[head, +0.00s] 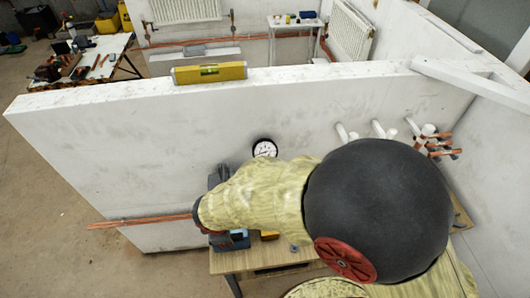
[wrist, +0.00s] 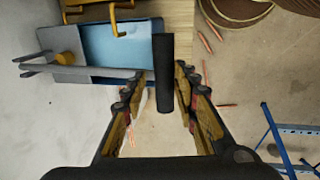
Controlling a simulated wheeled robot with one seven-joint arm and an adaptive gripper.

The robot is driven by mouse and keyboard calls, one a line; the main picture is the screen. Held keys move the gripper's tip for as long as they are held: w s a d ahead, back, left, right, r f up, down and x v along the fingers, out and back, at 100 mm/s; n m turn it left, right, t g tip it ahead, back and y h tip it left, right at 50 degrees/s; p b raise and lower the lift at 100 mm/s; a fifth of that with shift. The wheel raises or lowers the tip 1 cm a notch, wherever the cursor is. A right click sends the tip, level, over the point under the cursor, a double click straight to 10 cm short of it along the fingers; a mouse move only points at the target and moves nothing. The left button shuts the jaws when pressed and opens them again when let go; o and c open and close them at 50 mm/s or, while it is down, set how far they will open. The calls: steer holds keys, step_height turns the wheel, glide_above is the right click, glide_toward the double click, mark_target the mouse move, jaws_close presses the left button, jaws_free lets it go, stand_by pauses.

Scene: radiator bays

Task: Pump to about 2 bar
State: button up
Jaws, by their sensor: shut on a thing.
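The test pump has a blue tank (wrist: 118,45), seen at the upper left of the wrist view with grey bars across it. In the head view the blue pump (head: 236,241) shows partly below my arm on a small wooden bench (head: 262,259). My gripper (wrist: 160,88) has its fingers on either side of the black pump handle (wrist: 164,60) and is shut on it. In the head view my arm hides the gripper and most of the pump. A round white pressure gauge (head: 265,148) is on the wall above; its needle is too small to read.
A yellow spirit level (head: 209,73) lies on top of the white partition wall (head: 110,130). White pipe stubs with copper ends (head: 428,134) stick out at the right. Copper pipes (head: 140,221) run low at the left. Blue metal legs (wrist: 285,135) stand at the right of the wrist view.

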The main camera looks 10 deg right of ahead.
steer(key=shift+w+a+r, duration=0.1)
steer(key=shift+w+a, duration=0.05)
steer(key=shift+w, duration=0.2)
